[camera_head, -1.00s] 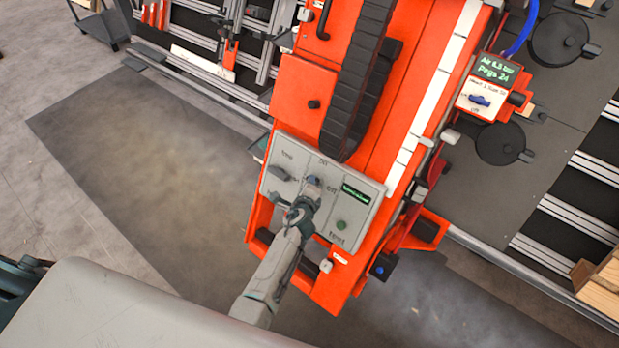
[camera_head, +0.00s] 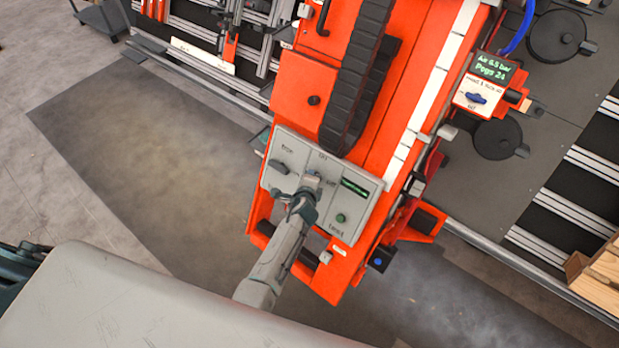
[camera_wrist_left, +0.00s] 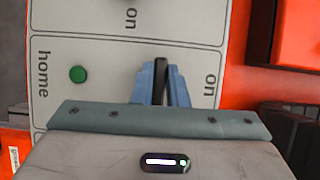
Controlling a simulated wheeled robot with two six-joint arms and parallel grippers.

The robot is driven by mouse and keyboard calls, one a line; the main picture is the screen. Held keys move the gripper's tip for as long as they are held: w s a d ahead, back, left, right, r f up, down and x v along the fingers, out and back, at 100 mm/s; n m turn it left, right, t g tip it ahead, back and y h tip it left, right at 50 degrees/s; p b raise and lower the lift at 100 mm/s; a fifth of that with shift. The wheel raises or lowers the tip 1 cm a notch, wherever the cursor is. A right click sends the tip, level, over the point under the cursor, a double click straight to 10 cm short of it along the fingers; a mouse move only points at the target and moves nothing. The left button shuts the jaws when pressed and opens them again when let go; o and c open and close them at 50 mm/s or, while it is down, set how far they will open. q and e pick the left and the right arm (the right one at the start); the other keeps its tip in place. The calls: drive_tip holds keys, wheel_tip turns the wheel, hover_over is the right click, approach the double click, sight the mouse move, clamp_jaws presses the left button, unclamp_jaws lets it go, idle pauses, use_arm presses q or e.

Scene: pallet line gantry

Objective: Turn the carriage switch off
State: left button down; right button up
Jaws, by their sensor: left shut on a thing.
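The grey control panel (camera_head: 355,212) is fixed to the orange carriage (camera_head: 300,95). My left gripper (camera_head: 311,183) is at the middle of the panel, over the carriage switch, and largely hides it in the head view. In the left wrist view, my blue fingers (camera_wrist_left: 160,66) are shut on the black switch handle (camera_wrist_left: 161,82), one on each side. The handle points up in that view, and the word "on" shows to its right. The exact switch position is hard to tell. My right gripper is out of view.
A dark knob (camera_head: 278,167) sits left of the switch on the panel. A green button (camera_head: 341,218) and a small display (camera_head: 355,190) are to the right. A black cable chain (camera_head: 356,85) hangs above. A second box with a blue switch (camera_head: 476,98) stands upper right.

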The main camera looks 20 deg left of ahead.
use_arm(q)
drive_tip(key=c, duration=1.4)
unclamp_jaws()
drive_tip(key=shift+c, duration=0.2)
drive_tip(key=p+v, duration=0.2)
drive_tip(key=v, duration=0.8)
drive_tip(key=shift+s, duration=0.4)
drive_tip(key=shift+r, duration=0.1)
